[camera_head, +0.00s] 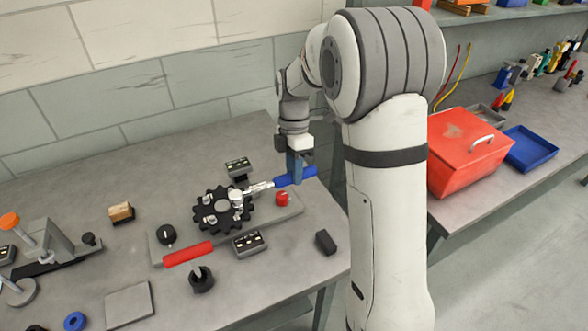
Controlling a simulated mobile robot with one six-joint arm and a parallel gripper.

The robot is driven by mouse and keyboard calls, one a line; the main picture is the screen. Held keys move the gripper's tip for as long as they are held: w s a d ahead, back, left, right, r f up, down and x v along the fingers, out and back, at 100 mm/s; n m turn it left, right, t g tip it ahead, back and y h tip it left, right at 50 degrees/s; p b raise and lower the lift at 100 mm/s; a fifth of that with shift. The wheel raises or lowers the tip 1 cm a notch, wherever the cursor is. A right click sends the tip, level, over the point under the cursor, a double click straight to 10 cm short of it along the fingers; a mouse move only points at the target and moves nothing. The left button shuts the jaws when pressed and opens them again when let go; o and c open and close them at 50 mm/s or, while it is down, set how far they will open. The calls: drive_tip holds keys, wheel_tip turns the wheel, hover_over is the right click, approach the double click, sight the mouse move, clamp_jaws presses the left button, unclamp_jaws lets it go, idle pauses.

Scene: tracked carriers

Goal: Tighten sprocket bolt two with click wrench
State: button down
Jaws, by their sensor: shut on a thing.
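The black sprocket (214,221) lies on a grey base plate (290,209) on the workbench, with several pale bolt heads showing on it. The click wrench (295,177) has a blue handle and a silver shaft. Its head (236,197) is over a bolt at the sprocket's right side; I cannot tell how fully it sits on the bolt. My gripper (296,172) points down and is shut on the blue handle, to the right of the sprocket. The fingers partly hide the handle. I cannot read any bolt numbers.
Small dark blocks (249,243) lie nearby. A metal bracket (48,245) stands at left. A red toolbox (466,150) sits on the right bench.

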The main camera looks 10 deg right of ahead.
drive_tip(key=shift+f, duration=0.5)
idle(0.3)
idle(0.7)
drive_tip(key=c, duration=1.8)
unclamp_jaws()
clamp_jaws()
